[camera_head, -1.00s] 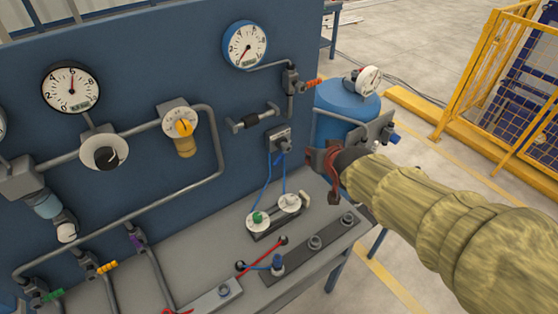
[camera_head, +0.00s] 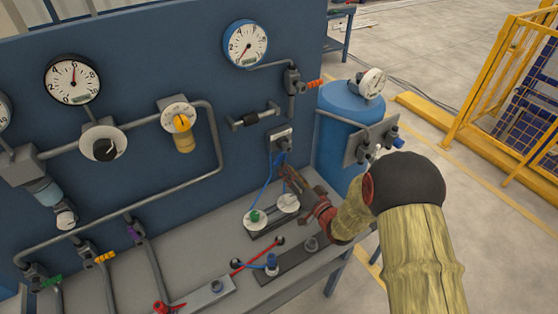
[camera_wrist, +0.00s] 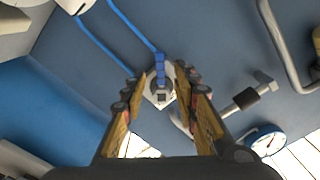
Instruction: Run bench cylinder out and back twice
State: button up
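The hoses run up to a small valve (camera_head: 280,137) on the blue panel. My gripper (camera_head: 284,170) is in front of the panel, below the valve and above the cylinder's right end. In the wrist view my gripper (camera_wrist: 163,80) is open and empty; contact with the lever cannot be told. The cylinder's right end is partly hidden.
A blue tank (camera_head: 342,130) with a gauge stands right of the panel. Grey pipes, a yellow-knobbed regulator (camera_head: 181,124) and gauges fill the panel's left. A dark strip with fittings (camera_head: 290,262) and a red lever (camera_head: 167,307) are on the bench.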

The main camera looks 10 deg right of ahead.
aim_at(280, 161)
jog(key=b+x, duration=0.1)
jog(key=x, duration=0.6)
jog(key=shift+c, duration=0.7)
grip_shut()
